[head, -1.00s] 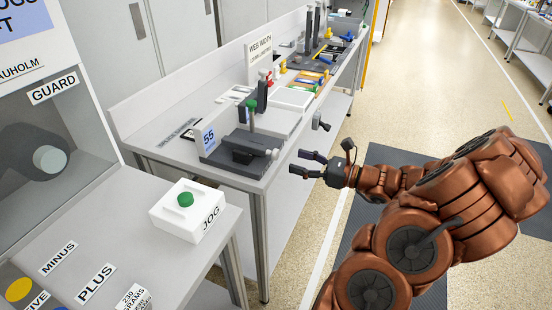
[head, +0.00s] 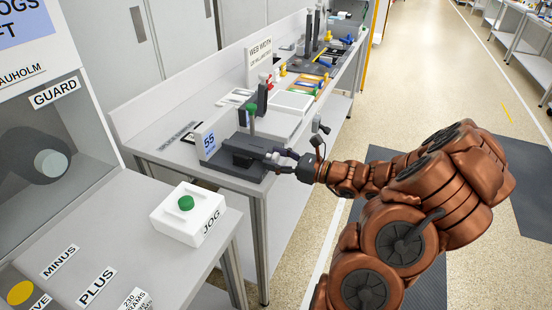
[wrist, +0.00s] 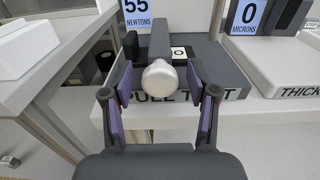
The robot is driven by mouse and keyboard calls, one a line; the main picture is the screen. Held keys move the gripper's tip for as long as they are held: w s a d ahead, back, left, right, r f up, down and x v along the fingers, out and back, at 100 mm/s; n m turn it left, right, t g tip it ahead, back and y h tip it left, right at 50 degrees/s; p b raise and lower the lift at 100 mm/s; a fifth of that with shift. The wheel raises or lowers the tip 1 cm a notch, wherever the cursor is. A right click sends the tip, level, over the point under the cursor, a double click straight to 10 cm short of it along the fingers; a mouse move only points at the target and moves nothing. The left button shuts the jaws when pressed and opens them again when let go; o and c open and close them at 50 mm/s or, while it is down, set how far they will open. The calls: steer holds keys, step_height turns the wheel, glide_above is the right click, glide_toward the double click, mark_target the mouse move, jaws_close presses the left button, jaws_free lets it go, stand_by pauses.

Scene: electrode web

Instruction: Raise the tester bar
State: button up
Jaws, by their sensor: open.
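The pull tester is a dark grey block (head: 225,165) on the white bench, with a display reading 55 newtons (head: 208,141). Its dark bar (wrist: 160,38) lies low over the block and points toward me, ending in a silver round knob (wrist: 160,78). My gripper (head: 284,160) is at the bar's near end. In the wrist view my gripper (wrist: 159,82) is open, one finger on each side of the knob, with visible gaps. In the head view the fingers largely hide the knob.
A thickness gauge with a 0 microns display (wrist: 246,14) stands to the right in the wrist view. A green-topped lever (head: 252,112) rises behind the tester. A JOG box (head: 188,212) sits on the nearer left bench. The aisle floor at right is clear.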

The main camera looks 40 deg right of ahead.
jaws_close()
stand_by(0.4)
